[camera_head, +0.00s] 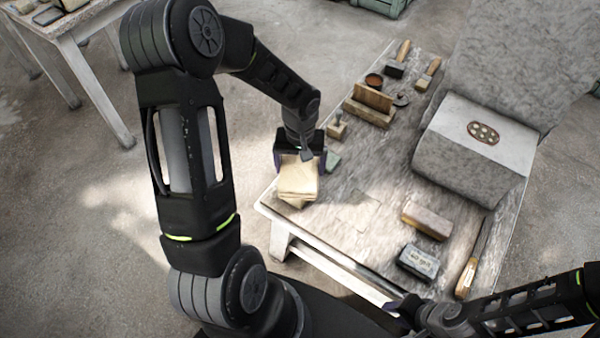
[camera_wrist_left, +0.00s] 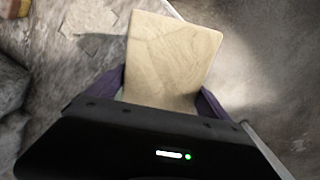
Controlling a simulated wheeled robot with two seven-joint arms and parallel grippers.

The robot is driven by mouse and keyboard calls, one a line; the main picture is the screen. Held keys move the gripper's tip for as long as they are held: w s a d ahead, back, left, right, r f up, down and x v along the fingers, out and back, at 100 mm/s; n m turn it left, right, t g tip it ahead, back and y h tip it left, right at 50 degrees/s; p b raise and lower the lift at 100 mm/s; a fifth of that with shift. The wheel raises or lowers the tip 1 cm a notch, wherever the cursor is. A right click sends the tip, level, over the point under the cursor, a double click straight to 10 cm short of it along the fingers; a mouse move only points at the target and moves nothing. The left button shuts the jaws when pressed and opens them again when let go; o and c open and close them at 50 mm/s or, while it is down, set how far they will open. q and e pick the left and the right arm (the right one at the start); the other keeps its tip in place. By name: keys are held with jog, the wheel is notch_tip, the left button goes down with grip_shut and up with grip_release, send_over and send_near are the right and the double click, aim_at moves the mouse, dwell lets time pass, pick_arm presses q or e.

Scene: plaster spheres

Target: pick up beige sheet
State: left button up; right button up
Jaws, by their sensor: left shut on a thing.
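The beige sheet (camera_head: 298,178) is at the left corner of the work table, and more beige sheet shows just beneath it in the head view. My left gripper (camera_head: 299,160) is over it, with a finger on each side. In the left wrist view the beige sheet (camera_wrist_left: 170,62) stands out between the two purple fingers of my left gripper (camera_wrist_left: 163,92), which is shut on it. I cannot tell whether it is clear of the table. My right gripper (camera_head: 400,308) is at the table's front edge; its fingers are too small to read.
The work table (camera_head: 350,220) holds a wooden block (camera_head: 427,220), a dark labelled box (camera_head: 418,262), a long wooden tool (camera_head: 473,258) and a wooden holder (camera_head: 370,104). A large grey stone block (camera_head: 470,160) stands at the right. The table's middle is mostly clear.

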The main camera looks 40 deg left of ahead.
aim_at(298, 164)
pick_arm(q)
notch_tip(298, 164, up, 5)
jog(key=shift+r, duration=0.2)
dwell(0.8)
jog(key=shift+s, duration=0.15)
jog(key=shift+s+a+r+m, duration=0.1)
jog(key=shift+a+m, duration=0.05)
jog(key=shift+m, duration=0.15)
jog(key=shift+w+r+m, duration=0.6)
jog(key=shift+w+r, duration=0.55)
jog(key=w+d+r+m, duration=0.4)
jog(key=w+d+r, duration=0.2)
jog(key=d, duration=0.6)
jog(key=w, duration=0.2)
jog(key=shift+w+d, duration=0.3)
jog(key=shift+d, duration=0.05)
